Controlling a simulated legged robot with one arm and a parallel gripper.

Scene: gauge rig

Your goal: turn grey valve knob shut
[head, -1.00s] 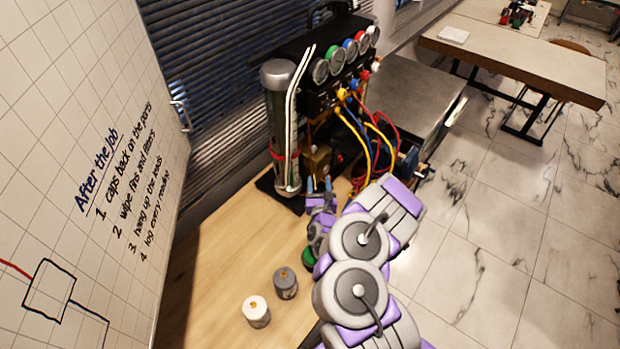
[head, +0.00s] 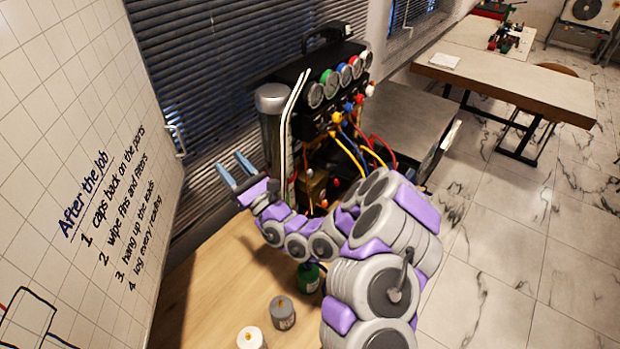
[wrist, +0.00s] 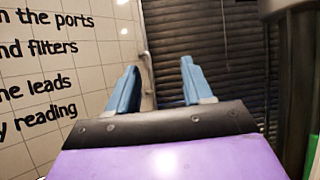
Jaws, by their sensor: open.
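The gauge rig (head: 318,62) stands at the back of the bench, a black case with a row of gauges. Below the gauges are coloured knobs, among them a yellow one (head: 336,116), a blue one (head: 348,107) and a red one (head: 359,98). I cannot pick out a grey valve knob for certain. My gripper (head: 231,165) is raised to the left of the rig, apart from it, with its blue fingers spread and empty. In the wrist view my gripper (wrist: 160,82) points at dark blinds and the whiteboard's edge. My arm hides the rig's lower right part.
A silver cylinder (head: 271,101) stands left of the gauges. Yellow, blue and red hoses hang below the knobs. A grey can (head: 282,314), a white can (head: 250,339) and a green bottle (head: 308,279) stand on the wooden bench (head: 205,290). A whiteboard (head: 75,120) borders the left.

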